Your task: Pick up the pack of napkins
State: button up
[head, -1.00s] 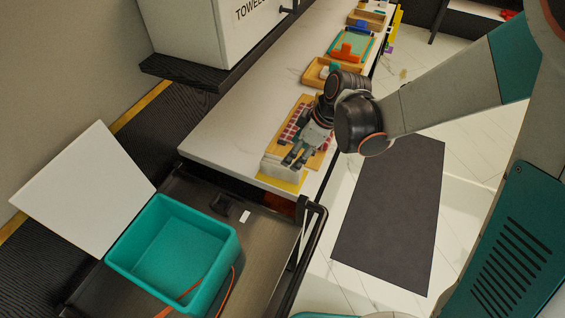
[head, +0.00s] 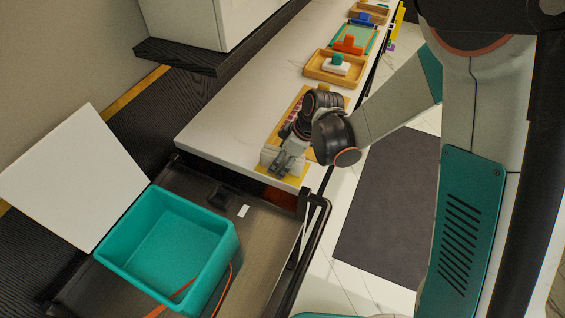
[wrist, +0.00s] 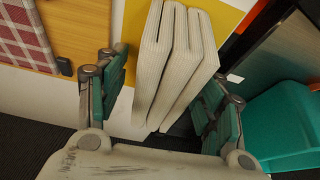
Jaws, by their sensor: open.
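The pack of napkins (wrist: 178,62) is a white, ribbed stack of several folded layers. In the wrist view it stands between the two finger pads of my gripper (wrist: 163,88). The gripper is open, with one green-padded finger on each side of the pack. A gap shows on the left; on the right the pad is close to the pack, and I cannot tell whether it touches. In the head view my gripper (head: 286,158) is over the near end of the white counter, and the white pack (head: 268,157) is partly hidden behind it.
A yellow mat (wrist: 226,14) lies at the pack. A red checked cloth (wrist: 24,34) lies on a wooden board beside it. A teal bin (head: 120,255) stands on a dark cart at the counter's near end. Wooden trays (head: 318,70) line the counter farther back.

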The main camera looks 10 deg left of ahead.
jog(key=shift+c, duration=0.3)
jog(key=c, duration=1.1)
jog(key=shift+r, duration=0.15)
notch_tip(320, 180, up, 20)
jog(key=p, duration=0.7)
jog(key=shift+d, duration=0.1)
